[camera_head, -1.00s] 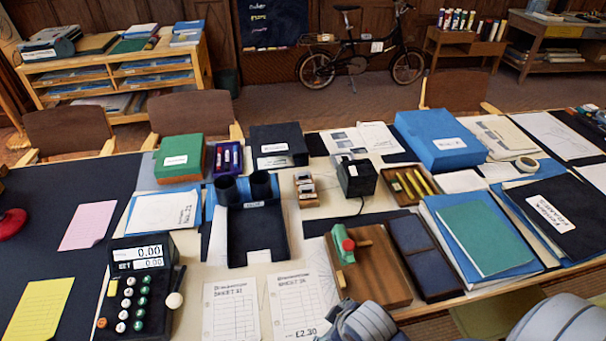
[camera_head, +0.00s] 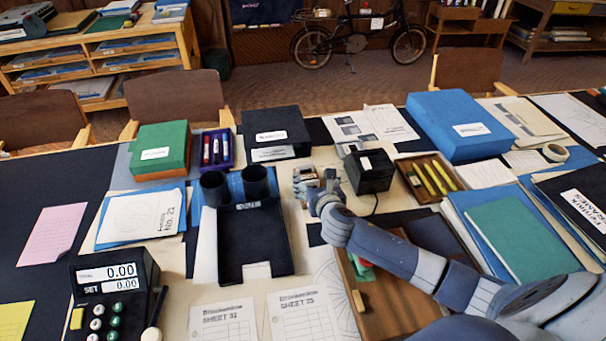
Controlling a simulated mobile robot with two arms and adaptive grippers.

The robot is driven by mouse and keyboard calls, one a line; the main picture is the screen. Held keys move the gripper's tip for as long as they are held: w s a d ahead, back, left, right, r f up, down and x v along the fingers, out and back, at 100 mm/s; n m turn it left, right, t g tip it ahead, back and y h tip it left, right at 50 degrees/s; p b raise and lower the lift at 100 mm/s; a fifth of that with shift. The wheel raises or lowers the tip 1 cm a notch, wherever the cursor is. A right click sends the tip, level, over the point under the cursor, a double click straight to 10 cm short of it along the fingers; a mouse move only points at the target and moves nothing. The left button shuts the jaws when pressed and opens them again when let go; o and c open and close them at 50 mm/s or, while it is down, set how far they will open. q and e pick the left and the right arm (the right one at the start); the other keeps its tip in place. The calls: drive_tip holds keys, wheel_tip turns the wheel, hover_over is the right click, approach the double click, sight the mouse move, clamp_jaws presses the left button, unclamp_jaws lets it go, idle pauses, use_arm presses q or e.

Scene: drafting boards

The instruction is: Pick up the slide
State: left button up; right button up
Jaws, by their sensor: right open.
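A small wooden rack (camera_head: 301,171) stands on the table between the black tray and a black box, with small pale pieces in it that look like slides. I cannot make out a single slide clearly. My right gripper (camera_head: 315,184) is open at the rack, its fingers at or just over its right side and hiding much of it. I cannot tell whether the fingers touch anything. My left gripper is not in view.
A black box (camera_head: 370,172) stands just right of my right gripper. A black tray (camera_head: 254,262) and two dark cups (camera_head: 255,181) are to the left. My forearm crosses above a brown wooden board (camera_head: 392,318). Pens lie in a tray (camera_head: 411,166).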

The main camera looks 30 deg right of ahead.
sight(306, 165)
drive_tip(key=shift+w+d+f+n, duration=0.15)
drive_tip(key=shift+w+f+n, duration=0.1)
drive_tip(key=shift+w+n, duration=0.05)
drive_tip(key=shift+w+r, duration=0.1)
drive_tip(key=shift+w+d, duration=0.1)
drive_tip(key=shift+w, duration=0.3)
drive_tip(key=x, duration=0.3)
drive_tip(key=shift+w+f+b, duration=0.2)
drive_tip(key=shift+b, duration=0.1)
drive_tip(key=shift+x, duration=0.9)
drive_tip(key=x, duration=0.4)
drive_tip(key=shift+f+b, duration=0.2)
drive_tip(key=shift+b, duration=0.15)
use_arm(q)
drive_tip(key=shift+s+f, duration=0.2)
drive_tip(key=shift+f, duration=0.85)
use_arm(e)
drive_tip(key=c, duration=0.8)
